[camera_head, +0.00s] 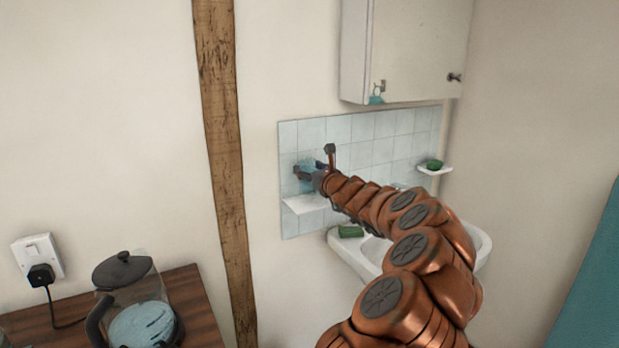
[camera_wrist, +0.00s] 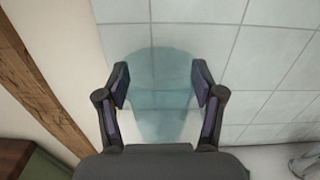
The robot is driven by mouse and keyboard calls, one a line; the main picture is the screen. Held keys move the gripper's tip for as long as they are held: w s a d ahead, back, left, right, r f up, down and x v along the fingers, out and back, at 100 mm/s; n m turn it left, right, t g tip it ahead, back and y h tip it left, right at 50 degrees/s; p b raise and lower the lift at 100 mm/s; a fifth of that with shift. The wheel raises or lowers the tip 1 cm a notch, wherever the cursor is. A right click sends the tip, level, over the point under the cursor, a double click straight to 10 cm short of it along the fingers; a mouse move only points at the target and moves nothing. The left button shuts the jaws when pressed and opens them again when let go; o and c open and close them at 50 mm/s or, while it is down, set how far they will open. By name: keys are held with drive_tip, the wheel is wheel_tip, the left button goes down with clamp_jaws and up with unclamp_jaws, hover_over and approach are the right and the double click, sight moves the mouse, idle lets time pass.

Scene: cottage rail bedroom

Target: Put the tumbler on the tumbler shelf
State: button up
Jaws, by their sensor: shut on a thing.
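The tumbler is a see-through blue-teal cup (camera_wrist: 160,85), held between the two fingers of my gripper (camera_wrist: 160,88) in the wrist view. In the head view the tumbler (camera_head: 306,170) is small and partly hidden by my gripper (camera_head: 312,174), which is shut on it in front of the pale blue tiles. A small white shelf (camera_head: 306,204) on the tiled wall is just below the tumbler in the head view. I cannot tell whether the tumbler's base touches this shelf.
A white basin (camera_head: 350,256) with a green block (camera_head: 351,231) on its rim is below my arm. A small right shelf (camera_head: 435,170) holds another green item (camera_head: 434,164). A wall cabinet (camera_head: 410,50) hangs above. A wooden post (camera_head: 222,160) and a kettle (camera_head: 135,305) are left.

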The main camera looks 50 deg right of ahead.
drive_tip(key=shift+f, duration=1.3)
drive_tip(key=shift+f, duration=0.15)
drive_tip(key=o, duration=1.3)
drive_tip(key=shift+s, duration=0.5)
drive_tip(key=b+v, duration=0.2)
drive_tip(key=v, duration=0.9)
drive_tip(key=shift+a, duration=0.1)
